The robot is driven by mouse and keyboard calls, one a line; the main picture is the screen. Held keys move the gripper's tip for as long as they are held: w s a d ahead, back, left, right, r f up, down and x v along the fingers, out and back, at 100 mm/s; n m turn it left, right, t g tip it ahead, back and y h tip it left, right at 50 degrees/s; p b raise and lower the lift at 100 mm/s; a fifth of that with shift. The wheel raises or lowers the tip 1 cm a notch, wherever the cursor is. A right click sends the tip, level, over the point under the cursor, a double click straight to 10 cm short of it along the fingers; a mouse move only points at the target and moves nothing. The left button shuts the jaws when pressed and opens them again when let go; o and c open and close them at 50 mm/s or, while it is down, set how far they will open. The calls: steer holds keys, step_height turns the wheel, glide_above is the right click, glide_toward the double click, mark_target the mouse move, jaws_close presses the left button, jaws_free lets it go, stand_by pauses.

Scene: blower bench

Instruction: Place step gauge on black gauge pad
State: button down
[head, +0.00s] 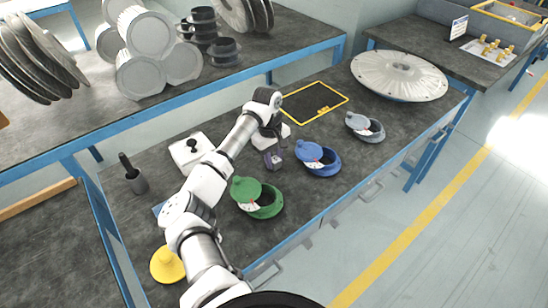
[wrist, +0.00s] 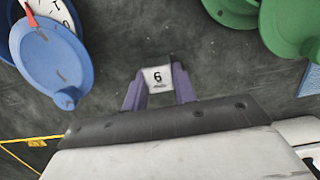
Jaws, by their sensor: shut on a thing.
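My gripper (head: 273,162) is over the middle of the bench, between the green and blue lidded pots and the black pad. In the wrist view its purple fingers (wrist: 159,90) are shut on a small piece with a white face marked 6, which I take as the step gauge (wrist: 158,78). The gauge is hardly visible in the head view. The black gauge pad (head: 312,102), edged in yellow, lies flat behind and to the right of my gripper. No object shows on it. In the wrist view only its yellow edge (wrist: 36,142) shows at lower left.
A blue pot (head: 320,162), a green pot (head: 262,203) and a grey pot (head: 366,128) stand along the front. A white box (head: 190,150) with a black knob is left of my arm. A large pale disc (head: 399,75) lies right of the pad.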

steer(key=shift+f, duration=0.15)
steer(key=c, duration=1.1)
jaws_free()
